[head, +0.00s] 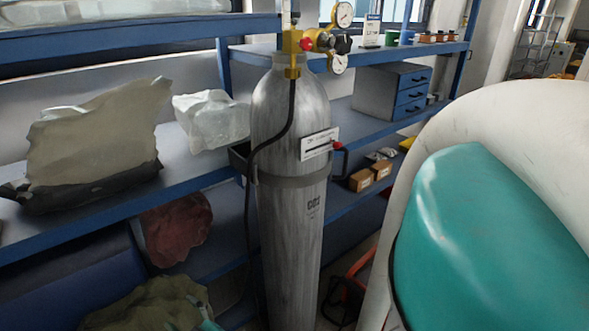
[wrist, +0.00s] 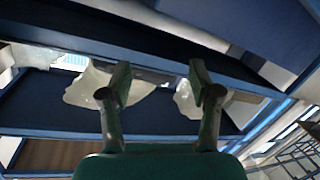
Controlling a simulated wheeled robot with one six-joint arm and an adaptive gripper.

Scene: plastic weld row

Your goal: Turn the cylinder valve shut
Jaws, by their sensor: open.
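A tall grey gas cylinder (head: 285,235) marked CO2 stands upright in the middle of the head view. A brass valve body (head: 292,45) sits on its neck; its stem runs up to the picture's top edge, so its top is cut off. A regulator with round gauges (head: 344,14), a red knob (head: 306,44) and a black knob (head: 343,44) is beside it on the right. My gripper (wrist: 158,82) shows only in the wrist view, its two fingers apart with nothing between them. I cannot make out the cylinder or valve in the wrist view.
Blue shelving (head: 105,181) stands behind and beside the cylinder, with a beige sack (head: 90,140) and a clear plastic bag (head: 212,118) on it. Drawers (head: 411,95) and small boxes (head: 361,180) sit right of the cylinder. A black hose (head: 267,143) hangs along it. My arm fills the right foreground.

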